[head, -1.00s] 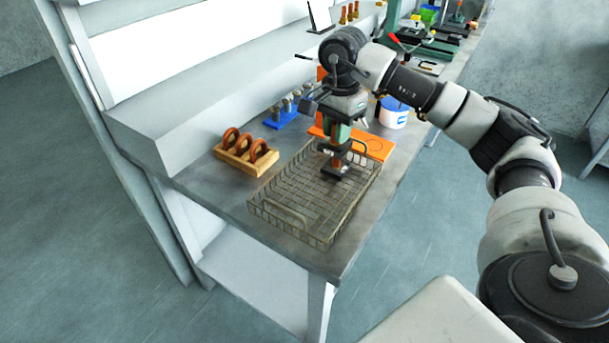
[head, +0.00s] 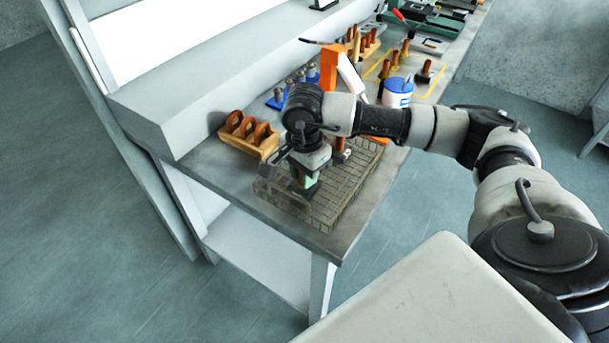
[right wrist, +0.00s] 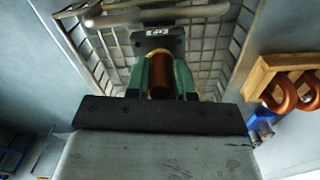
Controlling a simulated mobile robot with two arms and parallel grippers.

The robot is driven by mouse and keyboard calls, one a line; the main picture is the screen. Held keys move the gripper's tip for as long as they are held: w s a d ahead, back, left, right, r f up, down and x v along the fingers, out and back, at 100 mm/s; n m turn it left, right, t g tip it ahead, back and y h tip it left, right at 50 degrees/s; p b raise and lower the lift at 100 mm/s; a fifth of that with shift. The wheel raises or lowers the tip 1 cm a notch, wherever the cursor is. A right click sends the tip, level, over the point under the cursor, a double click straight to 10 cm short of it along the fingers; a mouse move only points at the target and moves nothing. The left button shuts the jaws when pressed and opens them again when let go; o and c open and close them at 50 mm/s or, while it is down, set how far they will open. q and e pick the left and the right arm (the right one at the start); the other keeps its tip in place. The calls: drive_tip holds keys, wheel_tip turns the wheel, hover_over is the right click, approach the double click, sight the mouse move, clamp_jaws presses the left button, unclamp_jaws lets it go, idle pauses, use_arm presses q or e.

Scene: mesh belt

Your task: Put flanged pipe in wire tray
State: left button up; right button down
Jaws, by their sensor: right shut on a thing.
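The wire tray (head: 345,212) is a shallow mesh basket lying near the front end of the grey workbench. My right gripper (head: 305,186) is over the tray's near-left part, pointing down. In the right wrist view its green fingers (right wrist: 161,76) are shut on the copper-coloured flanged pipe (right wrist: 160,84), with a dark flange (right wrist: 158,40) beyond the fingertips. The tray's mesh (right wrist: 205,50) shows behind the flange; whether they touch I cannot tell. In the head view my gripper and wrist hide most of the pipe. My left gripper is not in view.
A wooden rack with copper rings (head: 266,150) stands left of the tray. Behind are a blue rack of grey fittings (head: 276,102), an orange upright (head: 328,68), a white and blue tub (head: 397,92) and several copper-coloured pieces. Another copper-coloured piece (head: 341,146) stands near the tray's far end.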

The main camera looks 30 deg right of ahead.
drive_tip(key=shift+f, duration=0.95)
drive_tip(key=shift+w+f, duration=0.1)
drive_tip(key=shift+f, duration=0.15)
drive_tip(key=c, duration=1)
unclamp_jaws()
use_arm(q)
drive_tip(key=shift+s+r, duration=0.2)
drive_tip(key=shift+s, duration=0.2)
use_arm(e)
drive_tip(key=shift+r, duration=0.25)
wheel_tip(320, 180, up, 10)
drive_tip(key=shift+r+b, duration=0.2)
drive_tip(key=shift+b, duration=0.8)
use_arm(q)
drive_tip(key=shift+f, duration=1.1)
use_arm(e)
drive_tip(key=shift+r, duration=0.7)
